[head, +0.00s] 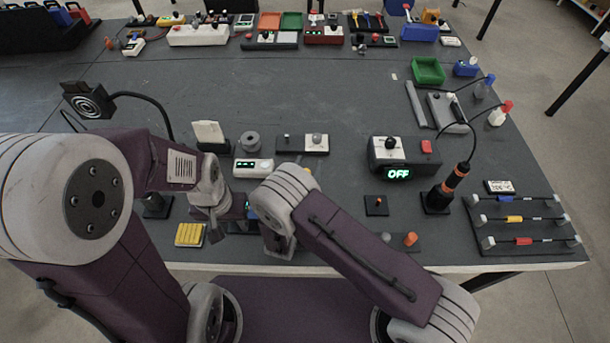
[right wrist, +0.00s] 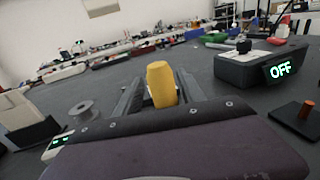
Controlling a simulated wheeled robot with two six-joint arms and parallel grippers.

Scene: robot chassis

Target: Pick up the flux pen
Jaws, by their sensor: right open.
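A yellow upright piece (right wrist: 161,84), which looks like the flux pen, stands between the two fingers of my right gripper (right wrist: 157,92) in the right wrist view. The fingers are apart, with one on each side of it; whether they touch it I cannot tell. Its lower end is hidden behind the gripper body. In the head view my right wrist covers most of that spot. My left gripper (head: 214,230) points down near the table's front edge, left of my right wrist; its fingers are too unclear to judge.
A soldering station (head: 388,152) reading OFF and a soldering iron in its stand (head: 440,198) are to the right. A spool (head: 249,141) and a white meter (head: 253,168) lie to the left. A yellow sponge (head: 190,235) is near the front edge. The mid-table behind is clear.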

